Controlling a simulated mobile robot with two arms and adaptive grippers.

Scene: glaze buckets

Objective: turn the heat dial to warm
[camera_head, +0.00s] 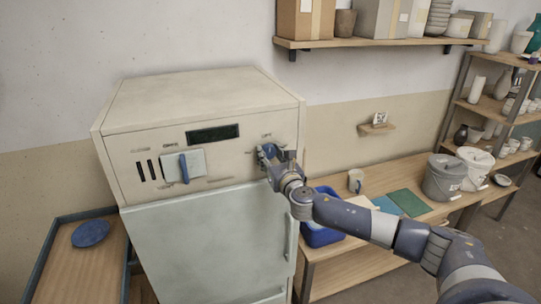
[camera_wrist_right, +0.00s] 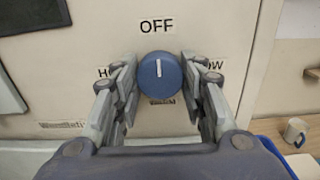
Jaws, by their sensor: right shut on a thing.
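The heat dial is a round blue knob with a white pointer line, on the cream front of a kiln-like cabinet (camera_head: 200,95). In the right wrist view the dial (camera_wrist_right: 159,78) has its line pointing straight up at the label OFF (camera_wrist_right: 156,25). A partly covered label starting with H is at its left, and one ending in OW at its right. A small label below is too blurred to read. My right gripper (camera_head: 270,155) is shut on the dial, one finger on each side. My left gripper is out of view.
A blue handle (camera_head: 184,168) on a pale plate and a dark display (camera_head: 212,134) share the cabinet's front. A blue bin (camera_head: 320,236), a mug (camera_head: 355,181) and grey and white buckets stand to the right. A shelf with boxes hangs above.

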